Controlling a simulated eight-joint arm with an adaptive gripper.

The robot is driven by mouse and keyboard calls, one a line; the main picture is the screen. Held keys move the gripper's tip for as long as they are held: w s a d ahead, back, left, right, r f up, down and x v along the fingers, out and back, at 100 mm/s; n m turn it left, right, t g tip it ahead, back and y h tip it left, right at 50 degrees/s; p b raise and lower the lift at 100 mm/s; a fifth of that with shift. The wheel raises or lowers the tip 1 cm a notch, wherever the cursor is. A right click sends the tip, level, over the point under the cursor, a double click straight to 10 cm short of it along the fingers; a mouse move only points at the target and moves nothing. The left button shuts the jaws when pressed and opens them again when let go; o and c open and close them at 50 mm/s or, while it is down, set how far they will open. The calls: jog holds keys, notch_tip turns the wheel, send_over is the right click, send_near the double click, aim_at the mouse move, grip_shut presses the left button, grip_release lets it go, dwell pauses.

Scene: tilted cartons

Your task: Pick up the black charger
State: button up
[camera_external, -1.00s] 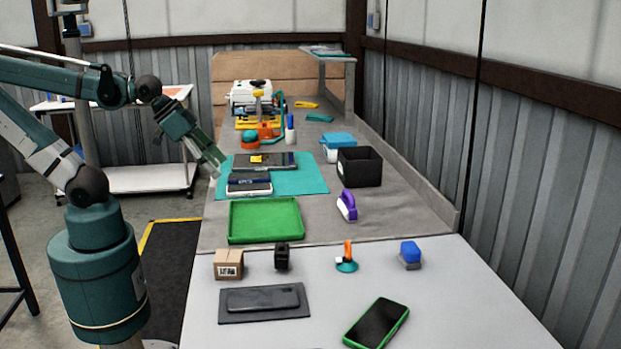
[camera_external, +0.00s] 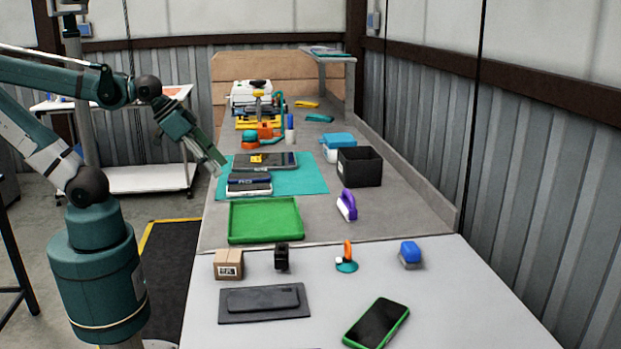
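A small black block-like object (camera_external: 282,257) stands upright on the light front table, just right of a small cardboard box; it looks most like the black charger, but it is too small to be sure. My gripper (camera_external: 219,167) hangs at the left edge of the workbench, beside the teal mat, pointing down and to the right. It is well behind and to the left of the black object and apart from it. Its fingers are too small to show whether they are open or shut.
The cardboard box (camera_external: 229,264), a flat dark device on a dark pad (camera_external: 235,316), a green-edged phone (camera_external: 377,322), an orange-and-teal tool (camera_external: 347,260) and a blue brush (camera_external: 410,254) share the front table. A green tray (camera_external: 265,238) lies behind. An open black bin (camera_external: 359,166) stands farther back.

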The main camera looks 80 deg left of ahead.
jog(key=shift+w+d+r, duration=0.1)
jog(key=w+d+r+m+g+h+p, duration=0.1)
jog(key=w+d+r+m+g+p, duration=0.15)
jog(key=w+d+m+p, duration=0.35)
jog(key=w+d+r+m+g+h+p, duration=0.1)
jog(key=w+d+r+m+h+p, duration=0.2)
jog(key=w+d, duration=0.45)
jog(key=m+g+p, duration=0.5)
jog(key=m+p, duration=0.6)
send_near(282, 259)
notch_tip(282, 259, down, 2)
jog(key=a, duration=0.2)
jog(key=shift+s+f+t+h, duration=0.15)
jog(key=shift+s+t+h, duration=0.15)
jog(key=shift+s, duration=0.1)
jog(key=shift+x, duration=1.35)
jog(key=shift+d+f, duration=0.1)
